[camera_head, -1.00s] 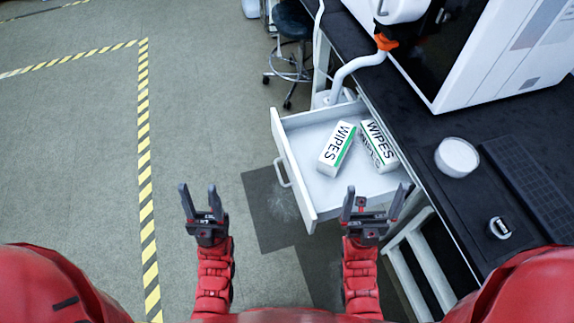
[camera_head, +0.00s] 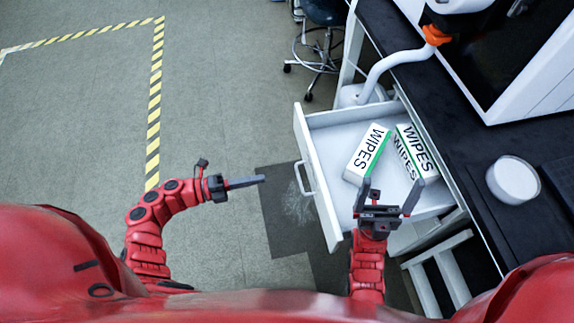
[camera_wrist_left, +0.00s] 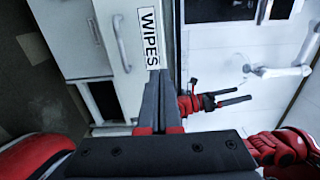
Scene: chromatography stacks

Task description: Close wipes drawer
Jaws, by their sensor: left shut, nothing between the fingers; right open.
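The wipes drawer (camera_head: 318,180) is white and stands pulled out from under the dark bench in the head view. Its bar handle (camera_head: 304,179) is on the left-facing front. Two wipes boxes (camera_head: 367,153) (camera_head: 417,155) lie inside. My left gripper (camera_head: 262,179) is shut and empty, pointing right at the handle with a gap between them. In the left wrist view, its fingers (camera_wrist_left: 158,75) point toward a white front with a WIPES label (camera_wrist_left: 149,38) and a bar handle (camera_wrist_left: 120,42). My right gripper (camera_head: 390,187) is open and empty, appearing over the drawer's near end.
The dark bench top (camera_head: 450,130) runs along the right, with a white round container (camera_head: 513,180) and a large white instrument (camera_head: 545,85). A stool (camera_head: 322,45) stands behind the drawer. A white frame (camera_head: 440,270) is below the bench. The floor to the left is clear.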

